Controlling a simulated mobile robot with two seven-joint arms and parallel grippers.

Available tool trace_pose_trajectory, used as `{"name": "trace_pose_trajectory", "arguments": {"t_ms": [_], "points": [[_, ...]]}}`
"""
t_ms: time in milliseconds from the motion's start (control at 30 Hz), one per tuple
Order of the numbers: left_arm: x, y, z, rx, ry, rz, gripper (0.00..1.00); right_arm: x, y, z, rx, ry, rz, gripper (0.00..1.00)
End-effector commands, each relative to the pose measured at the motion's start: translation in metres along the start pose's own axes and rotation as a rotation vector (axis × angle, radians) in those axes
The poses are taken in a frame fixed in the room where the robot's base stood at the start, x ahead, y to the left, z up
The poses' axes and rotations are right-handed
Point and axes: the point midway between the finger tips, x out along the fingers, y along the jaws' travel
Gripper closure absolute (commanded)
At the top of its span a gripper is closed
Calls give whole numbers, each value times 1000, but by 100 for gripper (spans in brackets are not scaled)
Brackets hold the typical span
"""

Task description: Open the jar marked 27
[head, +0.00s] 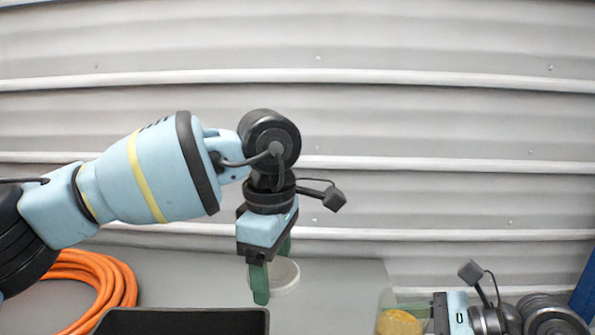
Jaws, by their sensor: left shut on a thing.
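My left gripper (272,278) points down in the middle of the head view, its green fingers shut on a pale round lid-like piece (286,275). The fingers partly cover this piece. At the bottom right is a clear jar (385,299) with yellow-orange contents, cut off by the lower edge of the picture. My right gripper (411,306) comes in from the right, with a green finger at the jar. I cannot tell whether it is closed on it. No number can be read on the jar or the pale piece.
A grey table (190,283) runs along a ribbed metal wall (420,110). A coil of orange hose (118,282) lies at the left. A black open bin (180,321) stands at the bottom, left of the middle. A blue upright part (586,295) shows at the right edge.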

Motion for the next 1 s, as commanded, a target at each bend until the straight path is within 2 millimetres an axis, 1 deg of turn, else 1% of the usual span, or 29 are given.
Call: {"name": "trace_pose_trajectory", "arguments": {"t_ms": [33,200,367,600,800,1000], "points": [[10,-3,-13,66,-1,-2,59,-1,-2,-4,7,-3,-11,100],[41,-14,-49,317,-2,-2,59,-5,-8,-21,25,-3,-54,100],[69,-29,-80,552,-1,-2,59,-10,-14,-38,42,-3,-95,100],[110,-59,-122,900,-1,-3,59,-17,-21,-66,69,-3,-159,100],[134,-83,-145,1132,-1,-2,59,-23,-24,-85,84,-2,-199,100],[144,-96,-155,1250,0,0,59,-27,-25,-94,90,-2,-220,100]]}}
